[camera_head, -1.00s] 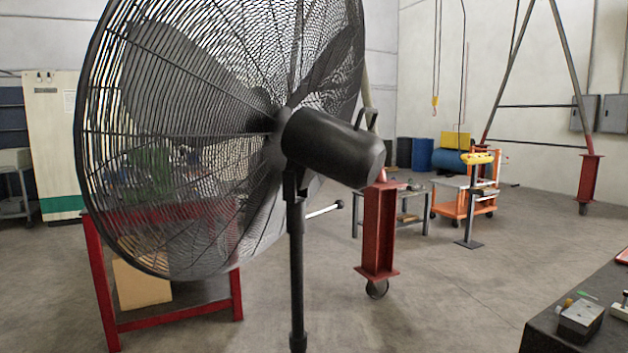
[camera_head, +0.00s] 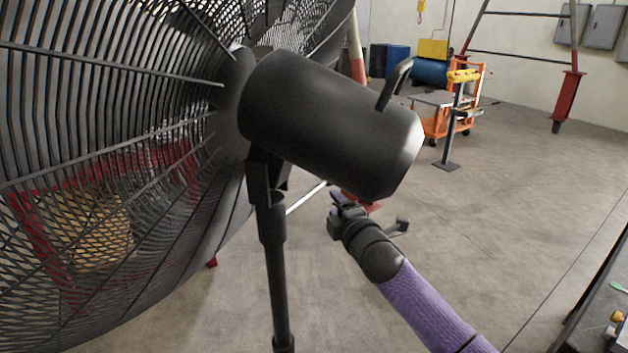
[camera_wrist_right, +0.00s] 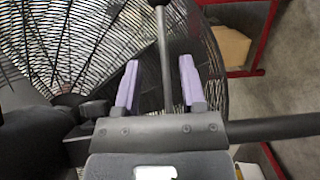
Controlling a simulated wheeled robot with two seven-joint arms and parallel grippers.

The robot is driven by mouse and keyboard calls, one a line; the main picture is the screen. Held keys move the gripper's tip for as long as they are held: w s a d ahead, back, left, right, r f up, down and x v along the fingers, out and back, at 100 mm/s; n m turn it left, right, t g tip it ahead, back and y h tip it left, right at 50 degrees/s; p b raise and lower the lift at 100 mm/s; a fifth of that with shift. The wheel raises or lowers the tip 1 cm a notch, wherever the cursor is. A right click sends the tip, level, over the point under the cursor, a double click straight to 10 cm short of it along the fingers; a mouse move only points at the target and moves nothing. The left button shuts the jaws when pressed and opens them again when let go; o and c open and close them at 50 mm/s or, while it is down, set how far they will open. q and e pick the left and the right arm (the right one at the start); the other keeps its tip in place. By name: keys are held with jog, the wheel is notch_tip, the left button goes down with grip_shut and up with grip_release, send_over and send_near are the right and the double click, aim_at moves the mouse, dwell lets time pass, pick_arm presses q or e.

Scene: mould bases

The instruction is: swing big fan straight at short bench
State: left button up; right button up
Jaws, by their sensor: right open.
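The big black fan fills the left and middle of the head view, with its motor housing (camera_head: 325,125) towards me and its wire cage (camera_head: 110,170) facing away to the left. It stands on a dark pole (camera_head: 275,270), and a thin light bar (camera_head: 305,198) sticks out behind the pole. My right gripper (camera_head: 338,203) is below the motor, near the end of that bar. In the right wrist view its purple fingers (camera_wrist_right: 160,85) are apart, with a thin rod (camera_wrist_right: 166,60) between them. No bench that I can surely call the short bench shows. My left gripper is out of view.
A red-framed table (camera_head: 35,235) shows through the cage, with a cardboard box (camera_wrist_right: 228,45) in the wrist view. An orange cart (camera_head: 455,110) and a blue drum (camera_head: 430,71) stand at the back. A dark table edge (camera_head: 590,310) is at right. The middle floor is clear.

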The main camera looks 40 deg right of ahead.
jog(key=b+x, duration=0.2)
jog(key=x, duration=0.6)
jog(key=shift+w, duration=0.15)
jog(key=shift+d+f, duration=0.1)
grip_shut()
dwell(1.0)
